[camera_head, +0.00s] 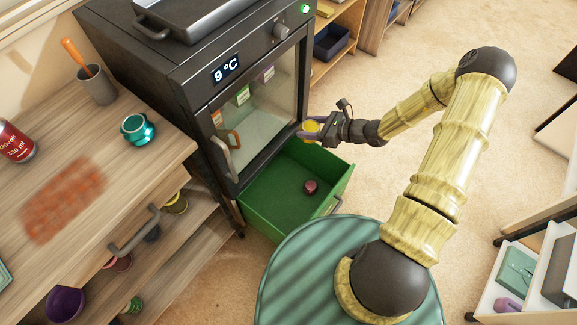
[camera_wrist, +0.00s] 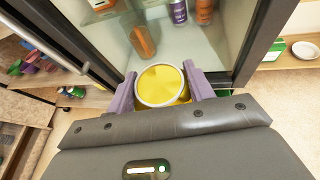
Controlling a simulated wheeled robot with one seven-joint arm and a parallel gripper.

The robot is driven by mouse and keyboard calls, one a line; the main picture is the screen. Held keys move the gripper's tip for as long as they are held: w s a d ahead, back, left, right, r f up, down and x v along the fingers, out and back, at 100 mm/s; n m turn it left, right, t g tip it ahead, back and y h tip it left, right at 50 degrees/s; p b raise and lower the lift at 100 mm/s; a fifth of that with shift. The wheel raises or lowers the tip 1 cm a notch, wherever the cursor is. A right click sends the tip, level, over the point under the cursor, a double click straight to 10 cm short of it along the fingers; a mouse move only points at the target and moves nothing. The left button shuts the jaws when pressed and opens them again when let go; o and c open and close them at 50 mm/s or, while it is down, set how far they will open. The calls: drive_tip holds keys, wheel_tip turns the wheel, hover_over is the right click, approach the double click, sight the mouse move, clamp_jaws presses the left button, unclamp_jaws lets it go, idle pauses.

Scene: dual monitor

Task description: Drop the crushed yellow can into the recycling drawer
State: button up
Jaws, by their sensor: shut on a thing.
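The yellow can (camera_wrist: 162,85) is between the two purple fingers of my gripper (camera_wrist: 160,92), which is shut on it. In the head view the can (camera_head: 310,126) is small at the end of my gripper (camera_head: 318,130), in front of the fridge's glass door. The green drawer (camera_head: 270,215) below the fridge is pulled open, and I take it to be the recycling drawer. A dark red crushed can (camera_head: 311,187) lies on its floor. My gripper appears above the drawer's back right part; the exact height is unclear.
Carpet is clear right of the drawer.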

drive_tip(key=a+f+b, duration=0.3)
drive_tip(key=f+b, duration=0.8)
drive_tip(key=w+a+f+n+g+b, duration=0.1)
drive_tip(key=a+f+b, duration=0.2)
drive_tip(key=f+b, duration=0.7)
drive_tip(key=shift+w+a+f+n+y+b, duration=0.25)
drive_tip(key=shift+a+f+n+y+b, duration=0.05)
drive_tip(key=shift+a+f+y+b, duration=0.1)
wheel_tip(320, 180, down, 6)
drive_tip(key=b, duration=0.5)
drive_tip(key=shift+b, duration=0.3)
drive_tip(key=o, duration=1)
drive_tip(key=shift+o, duration=0.2)
drive_tip(key=shift+d, duration=0.1)
